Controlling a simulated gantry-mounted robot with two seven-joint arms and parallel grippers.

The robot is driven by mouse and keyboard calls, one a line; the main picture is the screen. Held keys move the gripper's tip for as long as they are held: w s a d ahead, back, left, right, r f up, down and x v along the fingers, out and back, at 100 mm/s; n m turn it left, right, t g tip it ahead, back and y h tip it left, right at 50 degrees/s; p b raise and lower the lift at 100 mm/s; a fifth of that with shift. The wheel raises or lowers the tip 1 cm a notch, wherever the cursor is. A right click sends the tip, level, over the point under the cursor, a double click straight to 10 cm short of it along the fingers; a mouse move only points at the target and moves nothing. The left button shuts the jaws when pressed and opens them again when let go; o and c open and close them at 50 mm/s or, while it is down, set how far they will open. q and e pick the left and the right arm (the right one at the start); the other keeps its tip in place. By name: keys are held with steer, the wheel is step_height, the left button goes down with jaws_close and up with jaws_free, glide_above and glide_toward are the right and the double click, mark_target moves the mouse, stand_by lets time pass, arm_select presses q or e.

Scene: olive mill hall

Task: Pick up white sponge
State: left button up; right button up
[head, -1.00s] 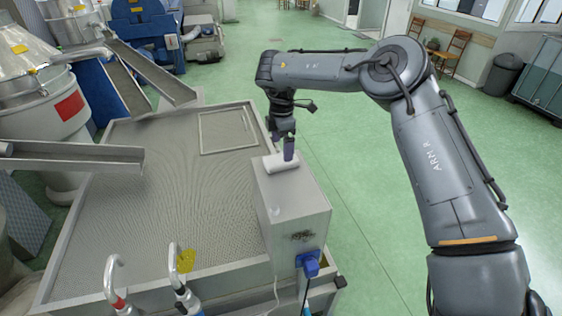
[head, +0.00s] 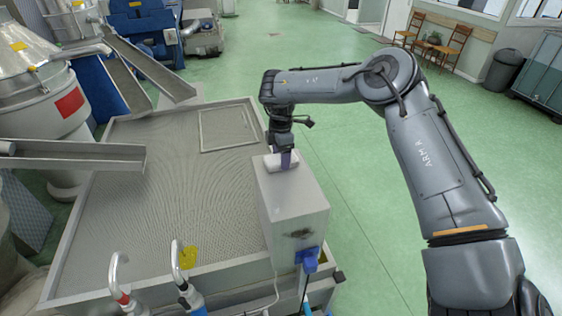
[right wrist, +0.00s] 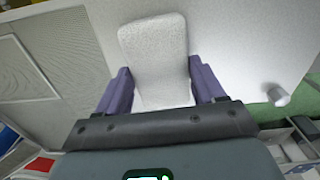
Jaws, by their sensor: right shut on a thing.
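The white sponge (head: 271,164) is a small pale block on top of the grey box, at its far end. In the right wrist view the sponge (right wrist: 153,48) has rounded corners and lies lengthwise between two purple fingers. My right gripper (head: 284,162) is down at the sponge, with a finger against its side, and is shut on it. I cannot tell any gap between the sponge and the box top. My left gripper is not in view.
The grey box (head: 292,205) stands at the right edge of a wide mesh-floored tray (head: 165,200), with a blue plug (head: 308,260) on its front. A metal chute (head: 75,152) reaches over the tray from the left. Two hooked taps (head: 178,262) rise at the front. Green floor lies open to the right.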

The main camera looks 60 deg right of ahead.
steer(key=shift+c, duration=0.8)
steer(key=shift+r, duration=0.15)
steer(key=shift+r, duration=0.6)
step_height(320, 180, up, 17)
steer(key=p, duration=0.1)
steer(key=shift+f, duration=0.2)
